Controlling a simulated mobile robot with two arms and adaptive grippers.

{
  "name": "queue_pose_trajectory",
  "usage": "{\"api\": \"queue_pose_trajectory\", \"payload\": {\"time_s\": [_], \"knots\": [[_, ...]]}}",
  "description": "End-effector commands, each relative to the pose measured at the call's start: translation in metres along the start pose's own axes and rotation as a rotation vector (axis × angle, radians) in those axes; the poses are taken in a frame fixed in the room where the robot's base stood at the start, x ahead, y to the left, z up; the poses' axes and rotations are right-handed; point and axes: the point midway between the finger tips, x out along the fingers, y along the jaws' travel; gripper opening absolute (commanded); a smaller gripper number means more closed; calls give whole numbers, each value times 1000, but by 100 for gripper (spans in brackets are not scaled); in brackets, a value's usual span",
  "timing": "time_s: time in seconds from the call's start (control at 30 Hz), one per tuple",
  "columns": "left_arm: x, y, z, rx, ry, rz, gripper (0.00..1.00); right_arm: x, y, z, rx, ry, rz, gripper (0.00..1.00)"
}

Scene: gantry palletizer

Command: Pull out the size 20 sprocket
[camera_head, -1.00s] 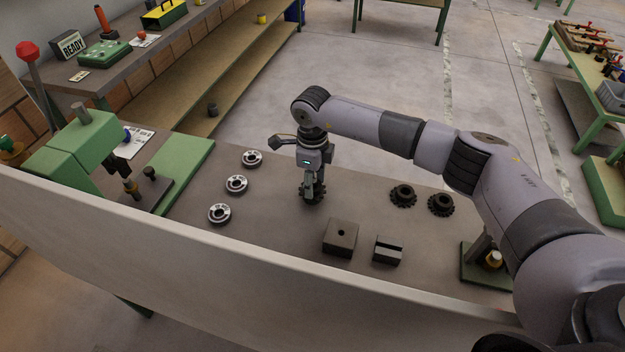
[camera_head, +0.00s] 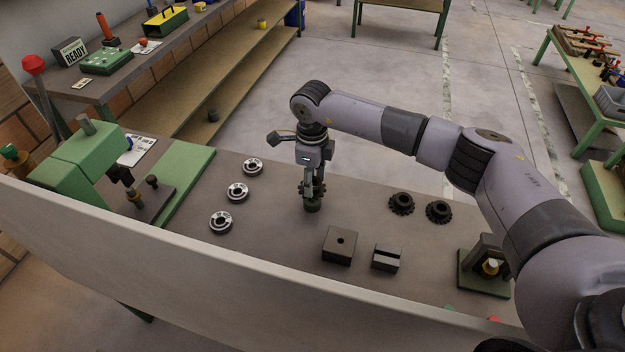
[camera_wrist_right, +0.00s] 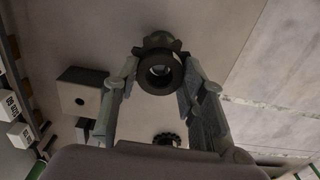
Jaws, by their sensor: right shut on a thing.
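My right gripper (camera_head: 313,188) is low over the middle of the bench and shut on a dark toothed sprocket. In the right wrist view the sprocket (camera_wrist_right: 145,76) sits between the two fingers (camera_wrist_right: 160,88), its round bore facing the camera. Two other dark sprockets, one (camera_head: 401,203) and another (camera_head: 438,211), lie to the right. My left gripper is out of view.
Three silver marked rings (camera_head: 237,193) lie in a row at left, beside a green press (camera_head: 85,160). A dark block with a hole (camera_head: 339,245) and a slotted block (camera_head: 386,257) stand near the front. A green-based fixture (camera_head: 484,275) is at right. A pale panel (camera_head: 200,270) edges the front.

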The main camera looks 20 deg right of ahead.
Motion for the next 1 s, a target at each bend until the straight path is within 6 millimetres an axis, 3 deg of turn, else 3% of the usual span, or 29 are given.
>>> {"api": "queue_pose_trajectory", "payload": {"time_s": [0.5,1.0], "knots": [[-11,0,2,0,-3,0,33,-22,1,1,-1,-2,3,4],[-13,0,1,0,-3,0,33,-28,0,0,0,-2,1,4]]}}
